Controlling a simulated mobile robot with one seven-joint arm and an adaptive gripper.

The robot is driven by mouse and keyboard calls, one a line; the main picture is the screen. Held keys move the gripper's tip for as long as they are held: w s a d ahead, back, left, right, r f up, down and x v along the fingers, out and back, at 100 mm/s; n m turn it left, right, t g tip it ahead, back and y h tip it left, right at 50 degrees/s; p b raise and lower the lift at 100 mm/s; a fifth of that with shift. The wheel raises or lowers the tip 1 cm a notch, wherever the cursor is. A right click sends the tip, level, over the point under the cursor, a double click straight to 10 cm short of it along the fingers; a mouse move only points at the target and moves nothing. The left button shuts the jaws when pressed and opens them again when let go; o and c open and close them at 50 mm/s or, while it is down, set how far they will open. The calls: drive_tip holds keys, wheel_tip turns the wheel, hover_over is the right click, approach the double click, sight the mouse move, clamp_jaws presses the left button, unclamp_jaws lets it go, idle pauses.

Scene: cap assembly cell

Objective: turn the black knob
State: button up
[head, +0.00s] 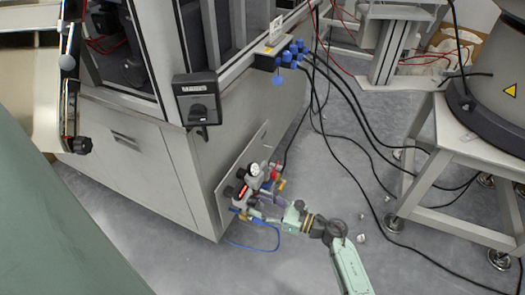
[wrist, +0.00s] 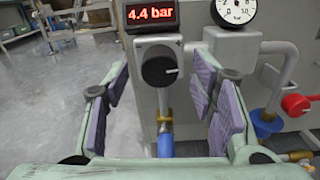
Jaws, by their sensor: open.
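The black knob (wrist: 159,67) is on a grey pneumatic unit, just under a red display (wrist: 151,15) reading 4.4 bar. My gripper (wrist: 159,82) is open, with one purple-padded finger to the left of the knob and one to the right. The knob shows between the fingers, with visible gaps on both sides; I cannot tell how far ahead of the fingertips it is. In the head view my gripper (head: 258,208) is at the small panel on the cabinet's side, where the knob is hard to make out.
A round gauge (wrist: 236,10) and pipes are close to the right finger. A red knob (wrist: 295,105) and blue fittings sit lower right. The cabinet carries a black mains switch (head: 197,110). Cables cross the floor near a robot stand (head: 440,170).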

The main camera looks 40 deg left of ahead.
drive_tip(key=shift+c, duration=0.5)
drive_tip(key=c, duration=1)
drive_tip(key=shift+c, duration=0.2)
drive_tip(key=shift+f+m+b, duration=0.1)
drive_tip(key=shift+m+b, duration=0.2)
drive_tip(key=m+b, duration=0.1)
drive_tip(key=m, duration=0.1)
drive_tip(key=shift+m, duration=0.3)
drive_tip(key=m+b, duration=0.1)
drive_tip(key=m, duration=0.2)
drive_tip(key=shift+m, duration=0.3)
drive_tip(key=m, duration=0.4)
drive_tip(key=shift+m+p, duration=0.3)
drive_tip(key=shift+m, duration=1.4)
